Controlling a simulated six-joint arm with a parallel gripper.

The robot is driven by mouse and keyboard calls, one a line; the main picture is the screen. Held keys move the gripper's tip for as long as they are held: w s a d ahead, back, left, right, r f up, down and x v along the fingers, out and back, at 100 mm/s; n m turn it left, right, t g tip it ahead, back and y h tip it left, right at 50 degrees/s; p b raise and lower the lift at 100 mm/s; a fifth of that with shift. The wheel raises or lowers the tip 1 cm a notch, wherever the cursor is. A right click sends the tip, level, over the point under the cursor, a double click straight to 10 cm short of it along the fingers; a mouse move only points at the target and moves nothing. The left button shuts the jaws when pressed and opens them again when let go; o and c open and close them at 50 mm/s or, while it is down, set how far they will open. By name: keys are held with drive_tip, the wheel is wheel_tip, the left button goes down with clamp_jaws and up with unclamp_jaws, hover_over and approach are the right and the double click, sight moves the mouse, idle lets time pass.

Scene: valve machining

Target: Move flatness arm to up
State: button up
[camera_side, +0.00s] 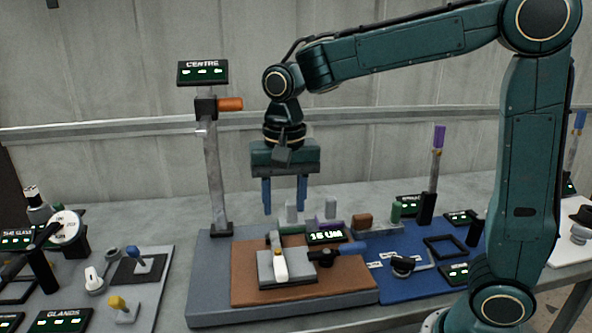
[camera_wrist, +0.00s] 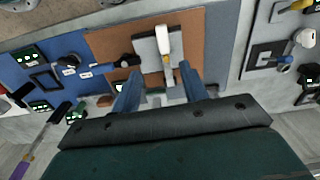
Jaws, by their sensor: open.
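A black lever with a blue handle (camera_side: 352,248) sits beside a display reading "16 UM" (camera_side: 326,236). It appears to be the flatness arm. It lies roughly level, pointing right from its black pivot (camera_side: 322,258), at the edge of the brown board (camera_side: 245,275). In the wrist view the blue handle (camera_wrist: 84,75) points left from the pivot. My gripper (camera_side: 285,208) is open and empty, pointing down, above and behind the board and clear of the lever. In the wrist view its two blue fingers (camera_wrist: 160,77) are spread apart.
A grey block with a white-and-yellow piece (camera_side: 280,262) stands on the brown board. A tall post with a "CENTRE" sign (camera_side: 203,72) and orange handle (camera_side: 230,104) rises left of my gripper. A blue mat (camera_side: 400,285) with small parts lies right. Small blocks stand behind the display.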

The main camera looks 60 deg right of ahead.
sight(280, 264)
drive_tip(key=shift+w+a+f+m, duration=0.25)
drive_tip(key=shift+w+f+m, duration=0.1)
drive_tip(key=shift+w, duration=0.15)
wheel_tip(280, 264, down, 14)
drive_tip(key=shift+r, duration=0.1)
idle(0.6)
drive_tip(key=shift+c, duration=0.2)
clamp_jaws()
